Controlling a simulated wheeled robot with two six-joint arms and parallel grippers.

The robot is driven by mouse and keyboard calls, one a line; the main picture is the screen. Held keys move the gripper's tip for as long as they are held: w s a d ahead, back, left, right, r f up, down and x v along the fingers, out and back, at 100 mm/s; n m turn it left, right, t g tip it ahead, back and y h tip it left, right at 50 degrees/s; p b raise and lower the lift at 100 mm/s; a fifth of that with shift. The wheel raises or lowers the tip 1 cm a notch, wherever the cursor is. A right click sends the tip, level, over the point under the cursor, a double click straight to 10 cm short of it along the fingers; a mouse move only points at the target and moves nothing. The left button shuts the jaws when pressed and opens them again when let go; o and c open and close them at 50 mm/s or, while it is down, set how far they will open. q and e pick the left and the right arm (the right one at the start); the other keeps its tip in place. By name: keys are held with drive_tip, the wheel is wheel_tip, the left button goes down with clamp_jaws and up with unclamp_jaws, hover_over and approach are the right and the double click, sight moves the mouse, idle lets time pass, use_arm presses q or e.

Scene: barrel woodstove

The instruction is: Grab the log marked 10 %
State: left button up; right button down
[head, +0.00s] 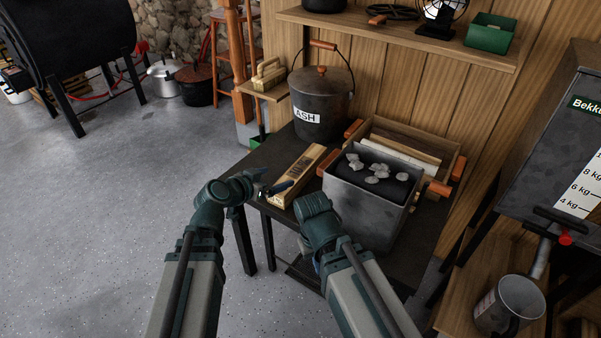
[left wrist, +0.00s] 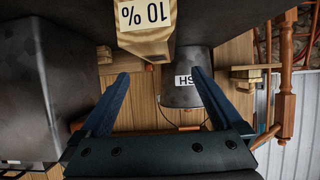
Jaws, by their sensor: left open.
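The log (head: 298,176) is a squared pale wood block lying on the dark table, left of the grey metal box. Its label reads "10 %" upside down on the log's end in the left wrist view (left wrist: 146,40). My left gripper (head: 272,182) is open and empty at the log's near left side. In the left wrist view its fingertips (left wrist: 158,75) are spread wide, with the log's end showing beyond and between them. I cannot tell whether a finger touches the log. My right arm reaches in front of the metal box, and its fingers are hidden.
The ash bucket (head: 322,103) stands behind the log. The metal box (head: 362,207) with grey lumps stands close on the right, with a wooden crate (head: 448,160) behind it. A small bracket shelf (head: 261,91) is at back left. Open floor lies left of the table.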

sight(299, 170)
use_arm(q)
drive_tip(key=b+x, duration=0.5)
drive_tip(key=x, duration=0.8)
drive_tip(key=shift+w+d+f+b, duration=0.1)
drive_tip(key=shift+d+f+b, duration=0.1)
drive_tip(key=shift+b, duration=0.15)
drive_tip(key=shift+a, duration=0.1)
drive_tip(key=shift+r, duration=0.1)
clamp_jaws()
